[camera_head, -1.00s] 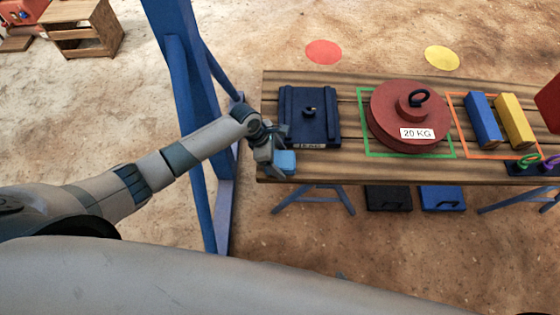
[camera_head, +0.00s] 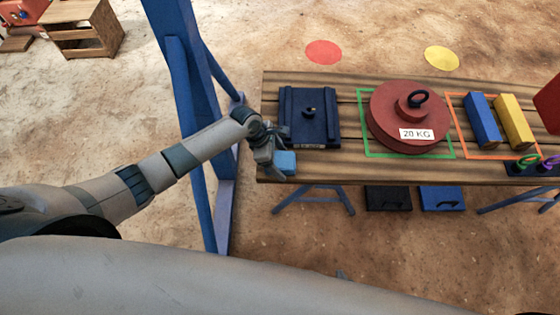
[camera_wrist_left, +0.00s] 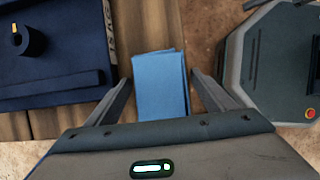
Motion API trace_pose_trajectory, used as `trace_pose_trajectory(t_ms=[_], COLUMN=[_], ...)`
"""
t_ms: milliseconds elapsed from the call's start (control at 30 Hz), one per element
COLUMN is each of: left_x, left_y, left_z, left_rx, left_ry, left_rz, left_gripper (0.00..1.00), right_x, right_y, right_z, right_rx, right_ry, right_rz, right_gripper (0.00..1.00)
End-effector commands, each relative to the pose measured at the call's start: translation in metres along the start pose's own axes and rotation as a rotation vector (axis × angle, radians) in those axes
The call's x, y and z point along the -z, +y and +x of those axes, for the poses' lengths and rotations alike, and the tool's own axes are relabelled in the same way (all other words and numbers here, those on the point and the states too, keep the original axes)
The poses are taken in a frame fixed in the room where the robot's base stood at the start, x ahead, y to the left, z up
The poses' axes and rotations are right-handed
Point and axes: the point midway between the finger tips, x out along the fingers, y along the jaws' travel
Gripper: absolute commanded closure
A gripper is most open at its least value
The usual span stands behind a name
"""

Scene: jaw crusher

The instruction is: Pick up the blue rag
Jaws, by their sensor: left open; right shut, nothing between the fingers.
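The blue rag (camera_head: 286,162) lies at the left front corner of the wooden table. It is a folded light-blue block in the left wrist view (camera_wrist_left: 161,84). My left gripper (camera_head: 272,165) is at the table's left end, right beside the rag. In the left wrist view its two fingers (camera_wrist_left: 162,88) are open, one on each side of the rag, with a gap showing on both sides. My right gripper is not in view.
On the wooden table (camera_head: 350,168), a dark blue plate (camera_head: 326,128) lies just behind the rag. A red 20 KG weight (camera_head: 380,120) and blue (camera_head: 482,120) and yellow (camera_head: 514,122) blocks stand further right. A blue steel frame (camera_head: 198,195) rises beside my left arm.

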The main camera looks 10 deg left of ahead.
Motion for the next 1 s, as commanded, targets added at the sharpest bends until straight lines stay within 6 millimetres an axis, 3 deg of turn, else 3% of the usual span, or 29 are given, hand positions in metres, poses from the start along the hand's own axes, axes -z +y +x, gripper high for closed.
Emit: trace_pose_trajectory(t_ms=[133,333,867,1000], left_x=[0.000,0.001,0.001,-0.009], left_y=[0.000,0.000,0.001,0.000], left_z=[0.001,0.001,-0.001,-0.021], left_rx=[0.001,0.000,-0.002,-0.001], left_ry=[0.000,0.000,0.000,-0.002], left_rz=[-0.001,0.000,0.001,0.001], left_gripper=[0.23,0.68,0.68,0.68], right_x=[0.001,0.001,-0.001,0.000], right_y=[0.000,0.000,0.000,0.000], right_z=[-0.002,-0.001,0.007,0.003], right_rx=[0.000,0.000,0.000,0.000], right_ry=[-0.001,0.000,0.007,0.004], right_rz=[0.000,0.000,0.000,0.000], right_gripper=[1.00,1.00,1.00,1.00])
